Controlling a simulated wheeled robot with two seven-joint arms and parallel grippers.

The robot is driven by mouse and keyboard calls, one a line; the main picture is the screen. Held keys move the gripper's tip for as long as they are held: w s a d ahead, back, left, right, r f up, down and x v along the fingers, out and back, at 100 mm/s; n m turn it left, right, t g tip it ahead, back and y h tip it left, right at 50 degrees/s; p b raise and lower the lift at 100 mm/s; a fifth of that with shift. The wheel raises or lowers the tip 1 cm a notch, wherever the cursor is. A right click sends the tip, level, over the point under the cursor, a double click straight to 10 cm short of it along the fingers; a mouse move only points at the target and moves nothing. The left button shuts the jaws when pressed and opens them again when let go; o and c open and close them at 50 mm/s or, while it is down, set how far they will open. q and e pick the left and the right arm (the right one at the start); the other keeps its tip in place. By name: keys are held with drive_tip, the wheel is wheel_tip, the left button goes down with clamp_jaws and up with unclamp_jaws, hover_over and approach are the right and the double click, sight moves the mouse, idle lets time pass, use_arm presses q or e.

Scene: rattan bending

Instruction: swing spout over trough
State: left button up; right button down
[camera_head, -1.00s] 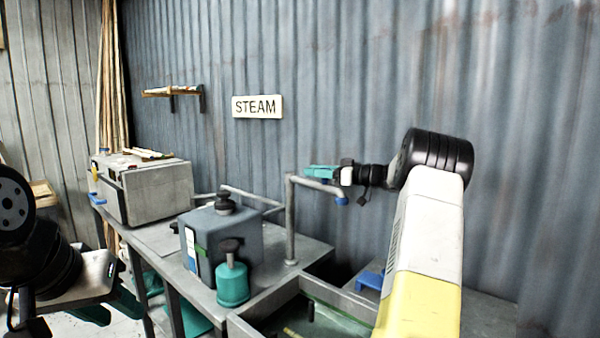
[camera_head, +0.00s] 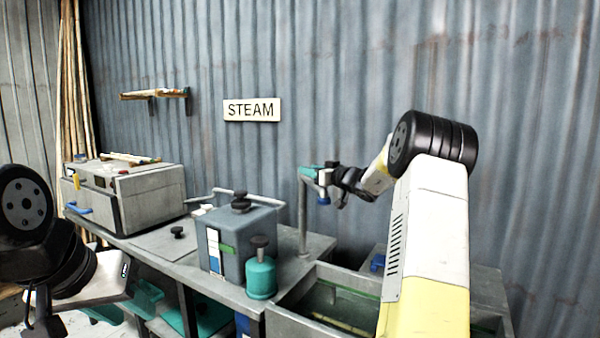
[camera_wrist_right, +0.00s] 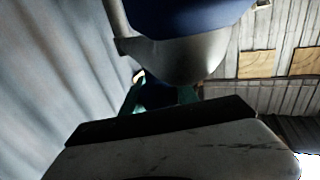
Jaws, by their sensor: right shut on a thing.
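The grey spout pipe stands on an upright post (camera_head: 303,222) at the back of the bench. Its short outlet ends in a blue tip (camera_head: 323,200). My right gripper (camera_head: 312,173) is shut on the spout near its top, teal fingers around the pipe. In the right wrist view the blue tip (camera_wrist_right: 185,18) and grey pipe (camera_wrist_right: 190,60) loom large before the fingers. The trough (camera_head: 295,322) is the open grey basin at the lower middle, partly hidden by my right arm. My left gripper (camera_head: 126,303) hangs open and empty at lower left.
A grey-blue tank (camera_head: 262,228) and a teal bottle (camera_head: 261,276) stand on the bench left of the trough. A grey steam box (camera_head: 150,195) sits further left. A corrugated wall with a STEAM sign (camera_head: 252,110) closes off the back.

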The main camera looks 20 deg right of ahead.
drive_tip(key=shift+a, duration=0.1)
idle(0.3)
drive_tip(key=c, duration=0.9)
unclamp_jaws()
drive_tip(key=shift+c, duration=0.2)
drive_tip(key=v, duration=0.7)
drive_tip(key=shift+s, duration=0.35)
